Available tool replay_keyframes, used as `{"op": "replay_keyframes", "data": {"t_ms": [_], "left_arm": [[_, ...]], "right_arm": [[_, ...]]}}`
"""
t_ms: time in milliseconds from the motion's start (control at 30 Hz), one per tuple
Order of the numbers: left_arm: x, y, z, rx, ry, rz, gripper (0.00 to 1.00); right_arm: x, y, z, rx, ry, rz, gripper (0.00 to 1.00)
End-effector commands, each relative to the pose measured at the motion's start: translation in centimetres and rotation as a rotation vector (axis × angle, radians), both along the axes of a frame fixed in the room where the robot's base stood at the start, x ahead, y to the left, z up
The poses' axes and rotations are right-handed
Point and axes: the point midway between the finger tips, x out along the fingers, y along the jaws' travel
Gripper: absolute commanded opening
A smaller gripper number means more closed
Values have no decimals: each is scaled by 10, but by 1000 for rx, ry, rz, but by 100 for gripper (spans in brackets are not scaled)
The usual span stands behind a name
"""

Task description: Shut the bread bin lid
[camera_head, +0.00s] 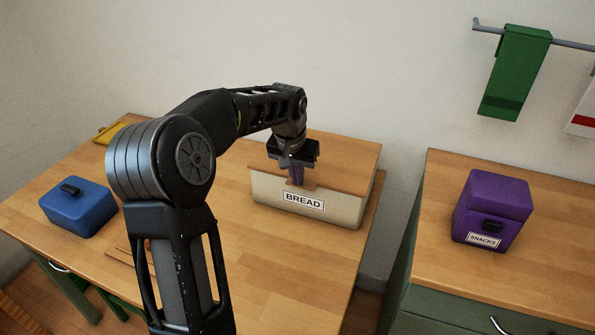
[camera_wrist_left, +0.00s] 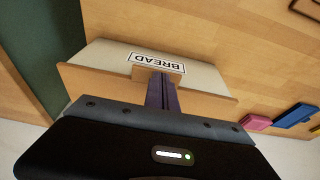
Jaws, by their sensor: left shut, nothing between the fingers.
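The bread bin (camera_head: 335,210) is a cream box with a BREAD label on its front, at the back right of the wooden counter. Its wooden lid (camera_head: 345,155) lies over the top, flat or nearly flat; I cannot tell whether a small gap is left. My left gripper (camera_head: 297,182) is shut and empty, pointing down at the lid's front edge by the tab above the label. In the left wrist view the shut fingers (camera_wrist_left: 161,92) are over the lid (camera_wrist_left: 205,85) beside its tab, apparently touching or very close. The right gripper is not in view.
A blue box (camera_head: 77,207) with a dark handle stands at the counter's left, and a yellow item (camera_head: 112,132) lies behind. A purple SNACKS box (camera_head: 492,210) stands on a separate right counter, across a gap. A green towel (camera_head: 515,75) hangs on a wall rail.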

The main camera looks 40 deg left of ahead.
Motion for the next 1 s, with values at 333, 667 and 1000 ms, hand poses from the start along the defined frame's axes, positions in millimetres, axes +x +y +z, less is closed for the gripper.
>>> {"op": "replay_keyframes", "data": {"t_ms": [333,667,1000], "left_arm": [[-6,-3,68,6,-17,0,0],[-25,-8,125,6,-15,0,0],[-28,-9,133,5,-13,0,0]], "right_arm": [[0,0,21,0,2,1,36],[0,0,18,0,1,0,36],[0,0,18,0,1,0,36]]}}
